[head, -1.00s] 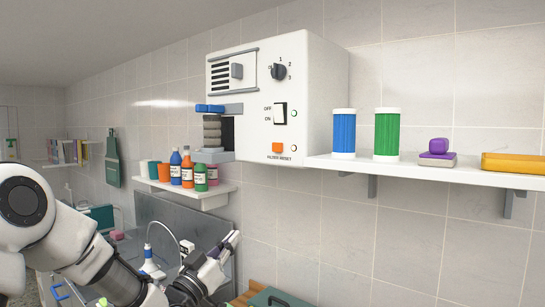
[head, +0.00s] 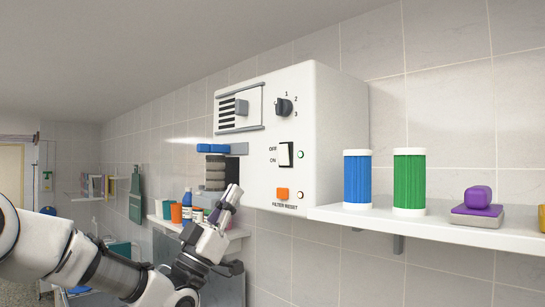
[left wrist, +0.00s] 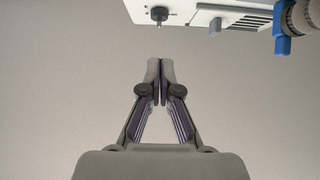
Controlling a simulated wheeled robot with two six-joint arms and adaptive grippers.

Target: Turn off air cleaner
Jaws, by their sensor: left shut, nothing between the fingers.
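The white air cleaner (head: 325,130) hangs on the tiled wall in the head view. My right gripper is not in view.
A shelf (head: 420,222) right of the air cleaner holds a blue cylinder (head: 357,180), a green cylinder (head: 409,182) and a purple object (head: 477,203). A grey stack with a blue clamp (head: 212,148) juts from the cleaner's left side. Bottles stand on a lower shelf behind my gripper.

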